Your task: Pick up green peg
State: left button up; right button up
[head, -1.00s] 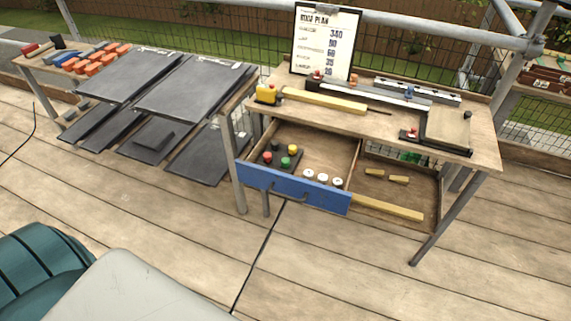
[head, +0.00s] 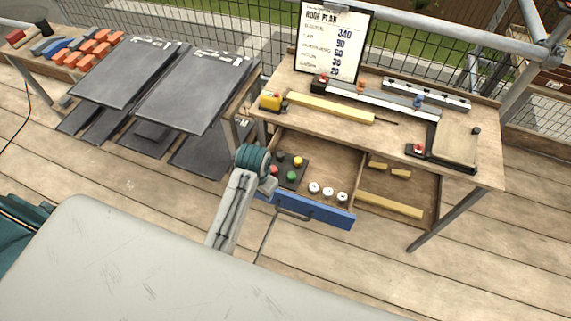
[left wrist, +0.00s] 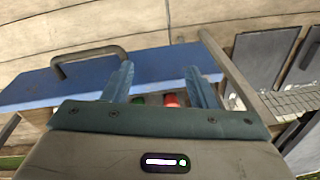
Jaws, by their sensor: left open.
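The green peg (head: 291,175) stands in a dark holder (head: 289,184) in the open drawer, with a red peg (head: 273,170), a yellow peg (head: 298,161) and a black peg. My left arm reaches over the drawer's left front corner in the head view. Its fingers are hard to make out there. In the left wrist view my left gripper (left wrist: 160,80) is open and empty. Low between its fingers show parts of the green peg (left wrist: 140,99) and the red peg (left wrist: 171,100), partly hidden by the gripper body. My right gripper is not in view.
The blue drawer front (head: 325,212) has a handle. White round pieces (head: 328,192) lie right of the pegs. The workbench top (head: 395,125) above holds a yellow bar, rails and a clipboard (head: 333,40). Dark slates (head: 190,95) stand left.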

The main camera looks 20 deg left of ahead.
pick_arm(q)
jog(key=w, duration=0.1)
jog(key=w+d, duration=0.1)
jog(key=w, duration=0.1)
jog(key=shift+r, duration=0.1)
notch_tip(320, 180, up, 4)
jog(key=m+g, duration=0.1)
jog(key=m, duration=0.1)
send_over(291, 175)
jog(key=shift+h, duration=0.3)
notch_tip(291, 175, down, 5)
jog(key=shift+s+r+p, duration=0.1)
jog(key=shift+p, duration=0.35)
notch_tip(291, 175, down, 4)
jog(key=shift+f+p, duration=0.15)
jog(key=shift+p, duration=0.6)
jog(key=shift+w+f, duration=0.2)
jog(key=shift+f, duration=0.5)
jog(key=shift+c, duration=0.4)
jog(key=c, duration=1)
